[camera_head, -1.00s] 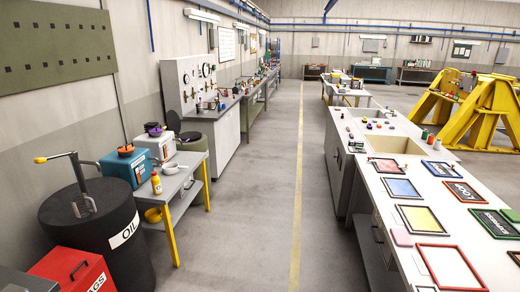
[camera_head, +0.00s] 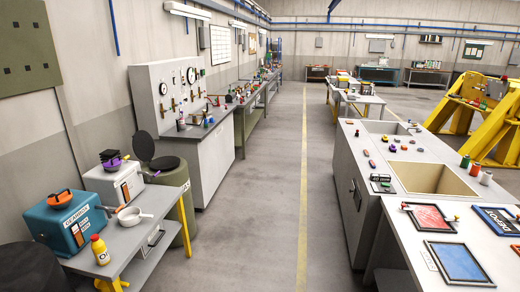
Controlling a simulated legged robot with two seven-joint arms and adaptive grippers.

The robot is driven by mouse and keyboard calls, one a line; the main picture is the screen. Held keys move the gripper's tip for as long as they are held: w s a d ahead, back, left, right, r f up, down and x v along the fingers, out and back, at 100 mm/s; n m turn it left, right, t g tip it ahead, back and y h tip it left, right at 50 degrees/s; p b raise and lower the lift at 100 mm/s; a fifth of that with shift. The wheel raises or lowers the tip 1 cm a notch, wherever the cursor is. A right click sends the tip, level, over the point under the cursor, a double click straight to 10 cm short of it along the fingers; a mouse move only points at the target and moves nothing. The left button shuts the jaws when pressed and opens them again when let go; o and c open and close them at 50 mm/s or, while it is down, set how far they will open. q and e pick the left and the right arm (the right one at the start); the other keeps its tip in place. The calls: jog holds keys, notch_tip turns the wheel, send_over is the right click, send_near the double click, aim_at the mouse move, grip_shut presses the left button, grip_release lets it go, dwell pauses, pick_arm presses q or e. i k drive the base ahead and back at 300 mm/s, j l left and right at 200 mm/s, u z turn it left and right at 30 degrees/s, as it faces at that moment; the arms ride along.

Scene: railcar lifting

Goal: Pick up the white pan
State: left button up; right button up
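A small white pan (camera_head: 130,218) sits on the grey bench with yellow legs (camera_head: 125,243) at the lower left, its handle pointing right. It is beside a teal box (camera_head: 68,222) with a label and an orange item on top, and a yellow bottle (camera_head: 100,249) stands in front of it. Neither of my grippers is in the head view.
A white box (camera_head: 115,183) with dark and purple items on top stands behind the pan. A dark oil drum (camera_head: 28,268) is at the lower left. The aisle floor (camera_head: 255,220) is clear. A counter with a sink (camera_head: 433,178) lines the right.

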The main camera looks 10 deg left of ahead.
aim_at(132, 216)
jog(key=i, duration=1.1)
jog(key=i+l+u, duration=0.15)
jog(key=i, duration=0.9)
jog(key=i+u, duration=0.8)
jog(key=i+l+u, duration=0.25)
jog(key=i+u, duration=0.15)
jog(key=i+l+u, duration=0.4)
